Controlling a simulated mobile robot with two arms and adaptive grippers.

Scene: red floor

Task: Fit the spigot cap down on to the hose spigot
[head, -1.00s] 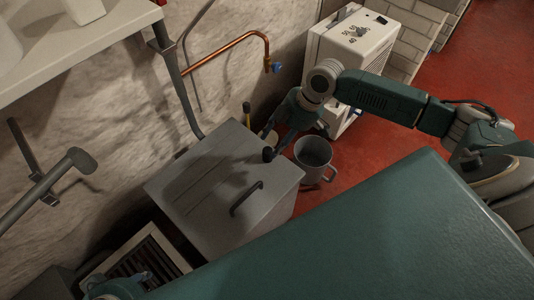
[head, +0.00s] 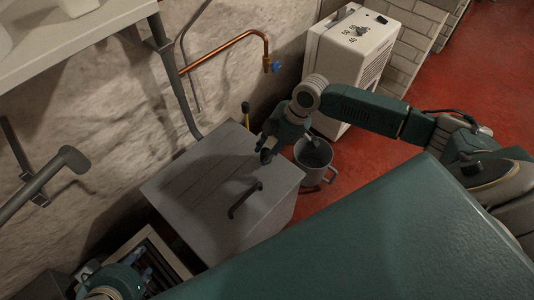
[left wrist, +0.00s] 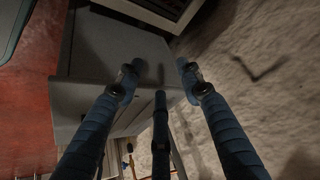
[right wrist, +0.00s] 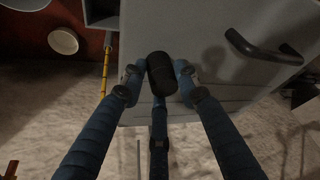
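A black cylindrical cap (right wrist: 161,73) sits between the fingertips of my right gripper (right wrist: 158,75), which touch it on both sides. In the head view my right gripper (head: 268,143) is over the back right part of the grey lidded box, with the dark cap (head: 266,155) at its fingertips. A copper pipe (head: 228,47) runs along the wall and bends down to a small blue-handled spigot (head: 276,67), above and apart from the right gripper. My left gripper (left wrist: 155,75) is open and empty; in the head view it is low at the left, partly seen.
The grey box (head: 190,190) has a dark handle (head: 245,200). A grey mug-like bucket (head: 315,160) stands on the red floor to its right. A white heater (head: 350,60) stands behind. A shelf (head: 80,35) and wall bracket (head: 40,185) are at the left.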

